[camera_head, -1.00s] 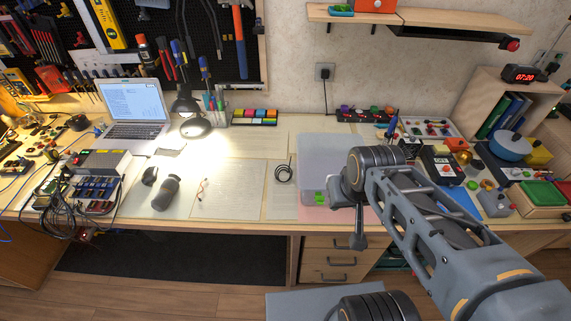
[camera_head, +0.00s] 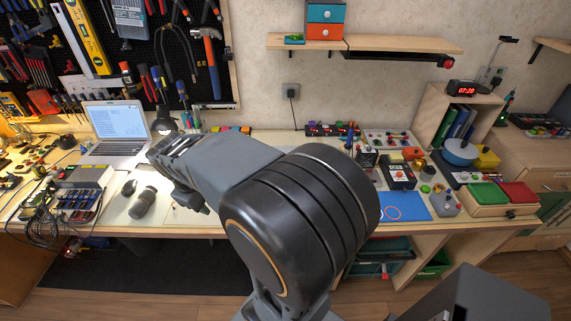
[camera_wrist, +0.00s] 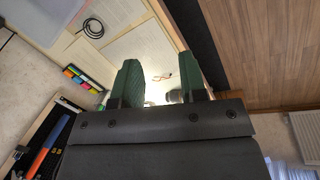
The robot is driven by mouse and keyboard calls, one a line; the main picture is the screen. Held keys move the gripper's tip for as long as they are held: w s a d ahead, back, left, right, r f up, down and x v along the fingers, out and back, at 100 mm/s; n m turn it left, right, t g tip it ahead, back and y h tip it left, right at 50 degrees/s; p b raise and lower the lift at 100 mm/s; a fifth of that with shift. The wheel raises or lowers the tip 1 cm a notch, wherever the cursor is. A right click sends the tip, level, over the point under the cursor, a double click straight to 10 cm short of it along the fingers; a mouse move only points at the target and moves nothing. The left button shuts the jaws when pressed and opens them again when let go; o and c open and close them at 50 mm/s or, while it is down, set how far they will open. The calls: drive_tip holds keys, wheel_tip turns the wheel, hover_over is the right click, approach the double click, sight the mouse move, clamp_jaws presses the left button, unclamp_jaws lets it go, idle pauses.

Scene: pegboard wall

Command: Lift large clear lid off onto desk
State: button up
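A pale, translucent box-like shape (camera_wrist: 42,18), probably the clear container or its lid, is cut off at the top left of the wrist view. I cannot tell the lid from the container there. In the head view my arm covers that part of the desk, so the lid is hidden. My gripper (camera_wrist: 158,60) shows two green fingers spread apart with nothing between them, so it is open and empty. It faces the paper-covered desk, to the right of the pale shape in the wrist view and apart from it.
A black cable coil (camera_wrist: 93,27) lies on the desk papers (camera_wrist: 125,45). A dark bottle-like object (camera_head: 142,202) and a laptop (camera_head: 115,128) are at the left. A blue mat (camera_head: 403,206) and several boxes stand at the right. A shelf (camera_head: 375,44) hangs above.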

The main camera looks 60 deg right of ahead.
drive_tip(key=d+f+n+g+h+p, duration=0.1)
drive_tip(key=d+f+n+g+p, duration=0.2)
drive_tip(key=d, duration=0.9)
drive_tip(key=d+f+n+g+h+p, duration=0.1)
drive_tip(key=d+n+g+h+p, duration=0.3)
drive_tip(key=d, duration=0.7)
drive_tip(key=s+d+f, duration=0.1)
drive_tip(key=s+d+f+m+y, duration=0.1)
drive_tip(key=f, duration=0.1)
drive_tip(key=s+d+f+m+y, duration=0.1)
drive_tip(key=f, duration=0.1)
drive_tip(key=shift+p+x, duration=1)
drive_tip(key=shift+x, duration=1.9)
drive_tip(key=shift+s+a, duration=0.15)
drive_tip(key=shift+s, duration=0.05)
clamp_jaws()
